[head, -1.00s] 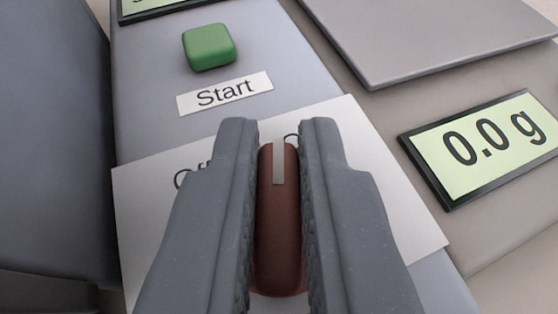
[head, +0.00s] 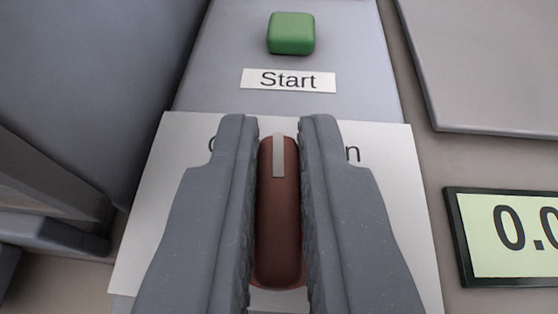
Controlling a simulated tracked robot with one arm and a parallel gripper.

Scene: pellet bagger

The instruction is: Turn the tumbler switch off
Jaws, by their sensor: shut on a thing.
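The tumbler switch (head: 278,225) is a dark red, elongated knob with a pale pointer stripe at its far end. It stands on a white label plate (head: 145,245). My gripper (head: 279,140) is shut on the knob, with one grey finger along each side. The fingers cover most of the lettering on the plate; only part of a letter shows left of the fingers and an "n" shows to the right. In the picture the stripe points away from me, straight up between the fingertips.
A green button (head: 291,34) with a "Start" label (head: 288,80) lies beyond the switch. A scale display (head: 515,238), partly cut off, is at the right below a grey plate (head: 490,65). A dark grey housing (head: 90,80) stands at the left.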

